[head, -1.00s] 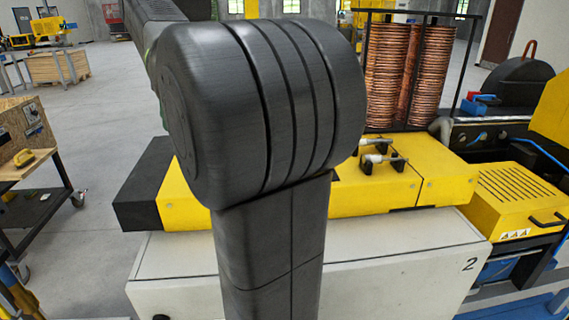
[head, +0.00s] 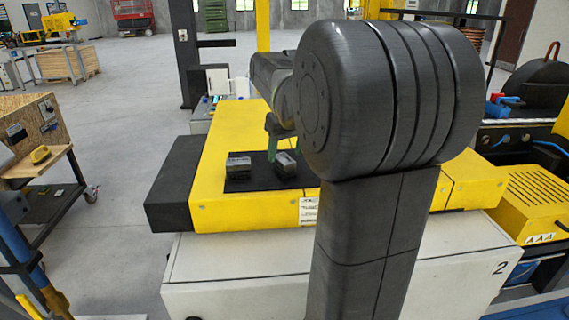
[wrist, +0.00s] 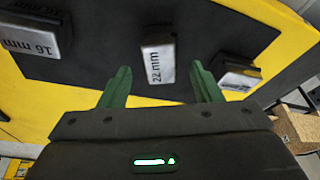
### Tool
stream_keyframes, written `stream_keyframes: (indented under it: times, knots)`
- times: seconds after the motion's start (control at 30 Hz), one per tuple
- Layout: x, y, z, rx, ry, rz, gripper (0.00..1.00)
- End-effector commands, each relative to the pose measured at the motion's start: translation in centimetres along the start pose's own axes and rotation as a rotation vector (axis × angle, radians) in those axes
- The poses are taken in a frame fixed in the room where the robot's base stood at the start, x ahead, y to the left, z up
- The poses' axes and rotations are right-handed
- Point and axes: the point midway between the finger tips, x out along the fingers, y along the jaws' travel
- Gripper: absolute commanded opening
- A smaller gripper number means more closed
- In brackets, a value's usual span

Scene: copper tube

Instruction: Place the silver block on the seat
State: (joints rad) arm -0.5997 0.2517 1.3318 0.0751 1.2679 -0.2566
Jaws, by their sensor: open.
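A silver block marked "22 mm" (wrist: 158,62) lies on a black mat (wrist: 105,68) in the wrist view, just beyond and between my fingertips. My gripper (wrist: 160,70) has its two green fingers apart with nothing held. It also shows in the head view (head: 273,150), low over the mat (head: 262,184) and partly hidden by my arm. Two dark-and-silver blocks show there, one at left (head: 238,166) and one beside the fingers (head: 286,164). I cannot tell which thing is the seat.
More marked blocks flank the middle one in the wrist view, a "16 mm" block (wrist: 35,38) at left and another (wrist: 239,77) at right close to the right finger. The mat lies on a yellow housing (head: 212,205). A wooden cart (head: 40,150) stands at left.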

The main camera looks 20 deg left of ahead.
Motion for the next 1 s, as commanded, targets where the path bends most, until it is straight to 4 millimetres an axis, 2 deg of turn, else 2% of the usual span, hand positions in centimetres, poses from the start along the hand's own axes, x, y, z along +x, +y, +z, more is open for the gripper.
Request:
stream_keyframes:
  times: [0.17, 0.4, 0.7, 1.0]
  knots:
    - [1.8, 0.0, 0.0, 0.0, 0.0, 0.0, 0.58]
    - [2.0, 0.0, 0.0, 0.0, 0.0, 0.0, 0.58]
    - [2.0, 0.0, 0.0, 0.0, 0.001, 0.0, 0.0]
    - [1.7, 0.0, -0.1, 0.0, 0.004, 0.001, 0.0]
